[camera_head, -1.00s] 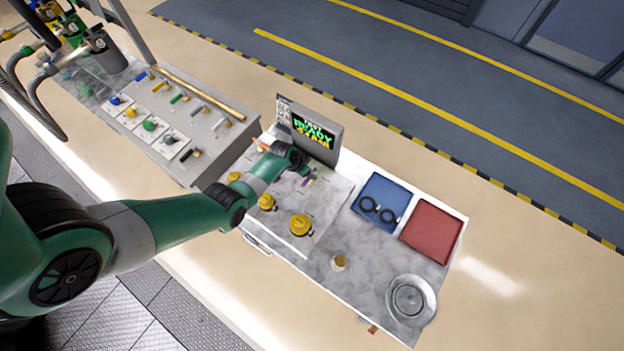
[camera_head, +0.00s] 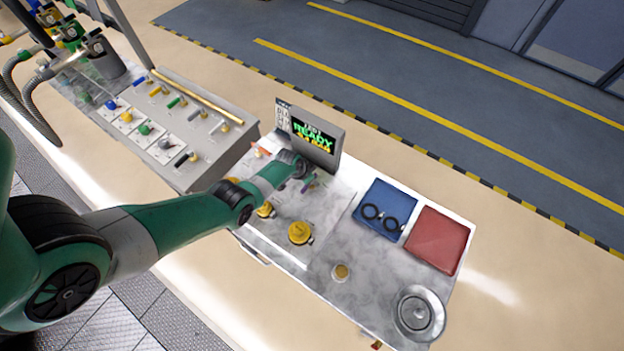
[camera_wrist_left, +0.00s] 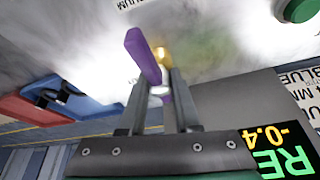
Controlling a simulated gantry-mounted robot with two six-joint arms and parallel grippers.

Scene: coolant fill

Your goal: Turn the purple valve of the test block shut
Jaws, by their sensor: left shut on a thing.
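The purple valve handle (camera_wrist_left: 143,55) is a flat bar in the left wrist view, running between my left gripper's two fingers, with a brass part (camera_wrist_left: 161,54) beside it. My left gripper (camera_wrist_left: 157,82) is shut on this handle. In the head view, a bit of the purple handle (camera_head: 309,184) shows just below my left gripper (camera_head: 304,176), in front of the display. The arm hides part of the test block's panel (camera_head: 325,195). My right gripper is not in view.
The display (camera_head: 312,140) stands close behind my left gripper. Yellow caps (camera_head: 300,232) sit nearer on the block. To the right are a blue tray (camera_head: 385,196) with black rings, a red tray (camera_head: 437,238) and a round metal dish (camera_head: 419,312). A second valve bench (camera_head: 190,125) stands left.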

